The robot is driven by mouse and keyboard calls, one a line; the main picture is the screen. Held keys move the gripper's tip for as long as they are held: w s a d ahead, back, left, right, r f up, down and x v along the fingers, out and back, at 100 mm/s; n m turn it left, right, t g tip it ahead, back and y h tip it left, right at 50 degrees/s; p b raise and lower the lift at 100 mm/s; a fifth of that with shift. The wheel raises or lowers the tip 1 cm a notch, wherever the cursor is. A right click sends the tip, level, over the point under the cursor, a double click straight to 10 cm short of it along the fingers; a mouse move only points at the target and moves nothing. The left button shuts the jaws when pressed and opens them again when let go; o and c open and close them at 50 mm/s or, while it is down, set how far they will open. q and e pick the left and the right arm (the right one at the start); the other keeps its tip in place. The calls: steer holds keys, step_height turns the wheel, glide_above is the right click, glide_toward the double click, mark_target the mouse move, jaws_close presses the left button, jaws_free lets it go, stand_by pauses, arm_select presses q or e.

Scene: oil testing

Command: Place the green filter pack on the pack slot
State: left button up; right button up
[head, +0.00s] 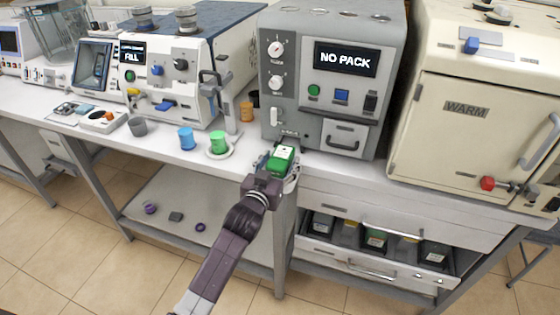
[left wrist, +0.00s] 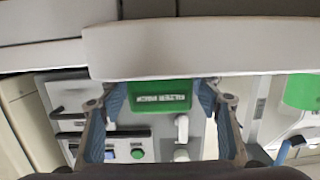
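The green filter pack (head: 281,158) has a pale top patch and is at the end of my left arm, just in front of the grey machine (head: 328,110). My left gripper (head: 270,168) is shut on it. In the left wrist view the pack (left wrist: 160,95) shows its upside-down lettering between the two fingers of my left gripper (left wrist: 162,100). The machine's screen (head: 346,60) reads "NO PACK". The pack slot cannot be made out; the pack and gripper cover the area at the machine's lower left. My right gripper is not in view.
Green (head: 218,142), blue (head: 187,138) and orange (head: 247,111) cups stand left of the pack. The cream oven (head: 470,120) stands to the right. An open drawer (head: 375,262) below the bench holds several packs. A pale slab (left wrist: 200,48) crosses the wrist view.

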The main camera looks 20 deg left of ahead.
arm_select(q)
steer(key=shift+r, duration=0.25)
steer(key=shift+s+f, duration=0.15)
steer(key=shift+s, duration=0.15)
steer(key=s+r, duration=0.2)
steer(key=s, duration=0.9)
steer(key=s+f+g, duration=0.3)
steer(key=f+g, duration=0.1)
steer(key=f, duration=1.7)
steer(key=s+f+m+g, duration=0.1)
steer(key=s+f+g, duration=0.1)
steer(key=s+f, duration=0.6)
steer(key=s+f+g, duration=0.2)
steer(key=s+f, duration=0.2)
steer(key=f, duration=0.8)
steer(key=s+a+f+g, duration=0.1)
steer(key=s+f+g, duration=0.1)
steer(key=s+f, duration=0.4)
steer(key=s+a+f+g, duration=0.1)
steer(key=s+f+g, duration=0.2)
steer(key=s, duration=1.3)
steer(key=s+a+f+m+g, duration=0.1)
steer(key=s+f+g, duration=0.1)
steer(key=s+f, duration=0.7)
steer(key=s, duration=0.2)
steer(key=shift+s+a+f+b, duration=0.3)
steer(key=shift+s+f+b, duration=0.05)
steer(key=shift+f+b, duration=0.05)
